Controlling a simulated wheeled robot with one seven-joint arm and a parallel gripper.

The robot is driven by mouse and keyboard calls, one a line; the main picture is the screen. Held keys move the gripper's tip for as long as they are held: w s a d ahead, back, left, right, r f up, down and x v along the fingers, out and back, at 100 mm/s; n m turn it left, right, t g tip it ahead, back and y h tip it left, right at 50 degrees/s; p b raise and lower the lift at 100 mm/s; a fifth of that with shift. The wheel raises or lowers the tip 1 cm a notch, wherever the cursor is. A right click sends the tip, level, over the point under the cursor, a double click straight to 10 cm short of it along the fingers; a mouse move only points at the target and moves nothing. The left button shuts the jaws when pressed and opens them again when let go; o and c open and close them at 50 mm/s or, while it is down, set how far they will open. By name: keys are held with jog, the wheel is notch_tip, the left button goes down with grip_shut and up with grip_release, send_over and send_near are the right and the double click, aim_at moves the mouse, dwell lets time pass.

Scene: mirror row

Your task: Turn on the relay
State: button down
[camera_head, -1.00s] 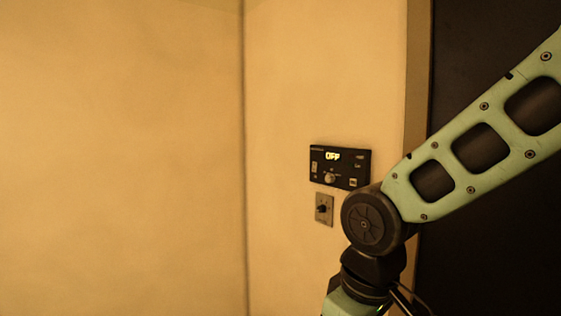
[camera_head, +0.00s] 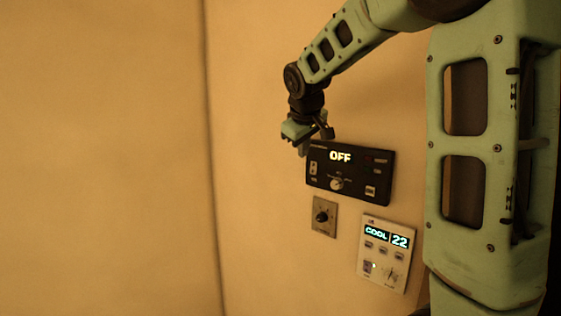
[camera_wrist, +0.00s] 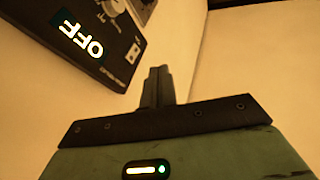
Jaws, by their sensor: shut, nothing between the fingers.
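A black panel (camera_head: 348,172) whose display reads OFF is mounted on the wall, right of the middle in the head view. It has a pale round knob (camera_head: 336,184) low in its middle and small switches at its sides. I cannot tell for certain that this panel is the relay. My gripper (camera_head: 303,150) is at the panel's upper left corner, fingers pointing down. In the wrist view my gripper (camera_wrist: 157,72) is shut and empty. The black panel (camera_wrist: 75,35) shows there upside down at upper left, beside the fingers. I see no clear contact.
A small metal plate with a dark knob (camera_head: 322,216) is below the panel. A white thermostat (camera_head: 383,255) reading COOL 22 is at lower right. The wall corner runs down left of them, and the wall (camera_head: 100,160) on the left is bare.

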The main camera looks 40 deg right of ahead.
aim_at(310, 168)
jog(key=shift+w+d+r, duration=0.25)
jog(key=p+x, duration=0.1)
jog(key=x, duration=0.2)
jog(key=d+p+x, duration=0.1)
jog(key=p+x, duration=0.1)
jog(key=x, duration=0.2)
jog(key=d+r+p+x, duration=0.1)
jog(key=x, duration=0.3)
jog(key=shift+s+d+f+p, duration=0.15)
jog(key=shift+d+p, duration=0.2)
jog(key=shift+d+f, duration=0.2)
jog(key=shift+d, duration=0.25)
